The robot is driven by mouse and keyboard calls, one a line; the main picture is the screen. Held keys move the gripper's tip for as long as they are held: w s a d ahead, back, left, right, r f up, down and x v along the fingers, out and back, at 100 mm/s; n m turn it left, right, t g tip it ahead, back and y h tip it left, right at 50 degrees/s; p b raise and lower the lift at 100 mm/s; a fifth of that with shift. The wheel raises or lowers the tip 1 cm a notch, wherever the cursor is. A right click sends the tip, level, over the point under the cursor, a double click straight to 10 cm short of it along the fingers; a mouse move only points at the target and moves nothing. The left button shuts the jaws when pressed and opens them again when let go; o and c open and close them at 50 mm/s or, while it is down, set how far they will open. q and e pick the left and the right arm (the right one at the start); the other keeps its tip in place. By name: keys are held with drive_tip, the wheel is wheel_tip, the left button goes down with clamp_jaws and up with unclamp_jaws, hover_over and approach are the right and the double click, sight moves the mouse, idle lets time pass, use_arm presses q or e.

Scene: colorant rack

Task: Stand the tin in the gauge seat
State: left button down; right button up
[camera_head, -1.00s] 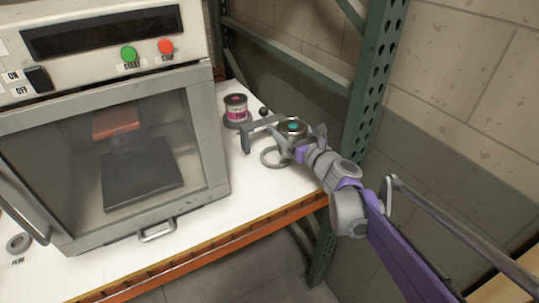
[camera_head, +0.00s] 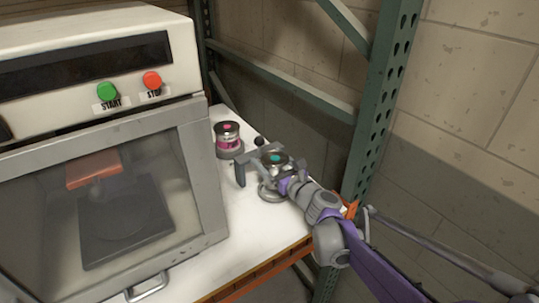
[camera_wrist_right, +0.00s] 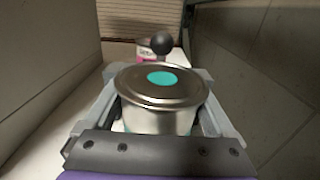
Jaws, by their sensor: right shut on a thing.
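A silver tin with a teal dot on its lid (camera_head: 275,158) is held upright in my right gripper (camera_head: 262,167). In the right wrist view, the tin (camera_wrist_right: 160,110) sits between the two grey fingers (camera_wrist_right: 160,78). A grey ring (camera_head: 270,195), which looks like the gauge seat, lies on the white bench top below the tin. The tin and gripper partly hide it, and I cannot tell whether the tin touches it. My left gripper is not in view.
A pink-banded tin (camera_head: 228,138) stands on the bench behind the held tin. A black ball knob (camera_head: 259,142) is close beyond the held tin. The machine with a glass door (camera_head: 140,190) stands left; a green rack post (camera_head: 385,90) is at right.

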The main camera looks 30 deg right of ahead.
drive_tip(key=shift+f+b, duration=0.35)
drive_tip(key=shift+f, duration=1.65)
drive_tip(key=shift+f, duration=0.1)
drive_tip(key=o, duration=1.3)
drive_tip(key=shift+s, duration=0.35)
drive_tip(key=s, duration=0.7)
drive_tip(key=s+d, duration=0.1)
drive_tip(key=s, duration=0.3)
drive_tip(key=shift+s, duration=0.15)
